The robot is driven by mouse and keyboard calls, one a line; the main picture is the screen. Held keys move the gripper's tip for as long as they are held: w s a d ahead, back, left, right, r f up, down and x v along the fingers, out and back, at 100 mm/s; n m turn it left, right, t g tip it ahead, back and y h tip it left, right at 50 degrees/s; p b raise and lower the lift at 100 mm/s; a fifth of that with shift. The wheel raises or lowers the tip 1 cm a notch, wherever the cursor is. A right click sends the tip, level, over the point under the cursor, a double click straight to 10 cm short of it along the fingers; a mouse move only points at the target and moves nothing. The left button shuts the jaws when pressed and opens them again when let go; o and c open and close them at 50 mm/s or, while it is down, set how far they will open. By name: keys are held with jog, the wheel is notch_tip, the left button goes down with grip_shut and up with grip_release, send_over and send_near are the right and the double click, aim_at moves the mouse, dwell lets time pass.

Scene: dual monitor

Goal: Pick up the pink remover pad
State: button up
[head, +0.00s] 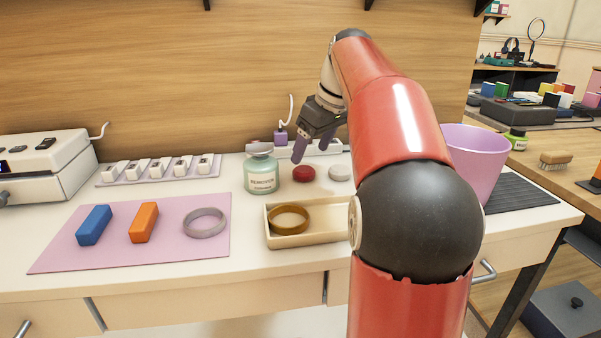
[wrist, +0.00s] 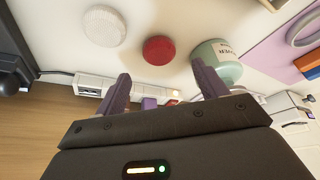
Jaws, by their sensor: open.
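The remover pad looks round and deep red to pink (head: 303,174). It lies on the white desk, right of the green remover bottle (head: 261,174) and left of a white round pad (head: 340,173). My gripper (head: 311,147) is open and empty, above and slightly behind the pad, with its purple fingers pointing down. In the wrist view the red pad (wrist: 158,50) shows beyond the fingertips, roughly between the two fingers of my gripper (wrist: 161,76). The fingers do not appear to touch it. The bottle (wrist: 218,60) is close to the right finger.
A beige tray (head: 300,240) with a brown ring (head: 289,219) stands in front. A pink mat (head: 130,254) holds blue and orange blocks and a grey ring. A purple bin (head: 477,160) is at right. A power strip (head: 322,148) lies behind the pads.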

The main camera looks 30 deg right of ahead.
aim_at(303, 169)
jog(key=b+x, duration=0.1)
jog(key=x, duration=0.4)
jog(key=shift+w+f, duration=0.15)
jog(key=shift+f, duration=0.2)
jog(key=c, duration=1.1)
